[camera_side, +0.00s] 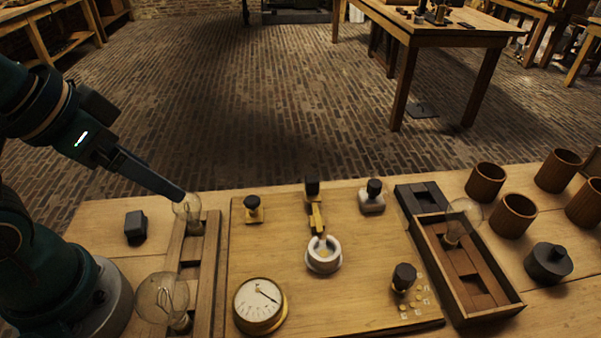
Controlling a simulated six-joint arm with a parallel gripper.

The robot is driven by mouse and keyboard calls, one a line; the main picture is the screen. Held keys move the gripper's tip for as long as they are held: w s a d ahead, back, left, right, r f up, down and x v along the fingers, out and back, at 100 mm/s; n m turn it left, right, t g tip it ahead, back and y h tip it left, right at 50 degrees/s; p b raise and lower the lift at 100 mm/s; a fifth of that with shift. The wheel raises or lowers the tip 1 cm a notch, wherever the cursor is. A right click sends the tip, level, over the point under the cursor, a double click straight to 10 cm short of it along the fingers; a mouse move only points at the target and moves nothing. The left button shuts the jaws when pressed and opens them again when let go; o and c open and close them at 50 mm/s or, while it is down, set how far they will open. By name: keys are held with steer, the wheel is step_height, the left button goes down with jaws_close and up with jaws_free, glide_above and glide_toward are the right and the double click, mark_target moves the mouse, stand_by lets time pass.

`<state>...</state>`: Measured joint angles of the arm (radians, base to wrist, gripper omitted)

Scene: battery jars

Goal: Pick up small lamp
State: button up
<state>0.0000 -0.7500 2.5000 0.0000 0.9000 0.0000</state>
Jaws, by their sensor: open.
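A smaller clear glass lamp (188,210) sits in the far part of a wooden rack (211,262) at the left of the table. A larger clear lamp (161,298) stands at the near end of the same rack. Another clear lamp (463,220) sits in a wooden tray (487,311) at the right. My gripper (182,196) reaches in from the upper left, and its tips overlap the top of the smaller lamp in the picture. The jaws are open. I cannot tell whether they touch the glass.
A wooden board (345,298) in the middle carries a round dial gauge (259,305), a white cup-like part (323,255) and several black-knobbed pieces. A small black block (136,227) lies left of the rack. Several wooden cups (513,214) and a dark lidded jar (548,263) stand at the right.

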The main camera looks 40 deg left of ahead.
mark_target(191, 212)
steer(key=s+a+f+m+g+y, duration=0.1)
steer(key=a+m+g+y, duration=0.25)
steer(key=m, duration=0.25)
steer(key=w+d+f+m+y, duration=0.1)
steer(key=f+m+y, duration=0.2)
steer(key=m, duration=0.2)
steer(key=w+f+m+y, duration=0.2)
steer(key=f+m+y, duration=0.1)
steer(key=m, duration=0.3)
steer(key=w+d+f+m+t+y, duration=0.1)
steer(key=w+f+m+y, duration=0.1)
steer(key=m, duration=0.3)
steer(key=shift+w+d+f+m+y, duration=0.25)
steer(key=shift+f+y, duration=0.2)
steer(key=shift+y, duration=0.3)
steer(key=shift+s+d+f+m+t, duration=0.2)
steer(key=shift+s+f+m+t, duration=0.1)
steer(key=shift+f+m, duration=0.15)
steer(key=shift+x, duration=2.45)
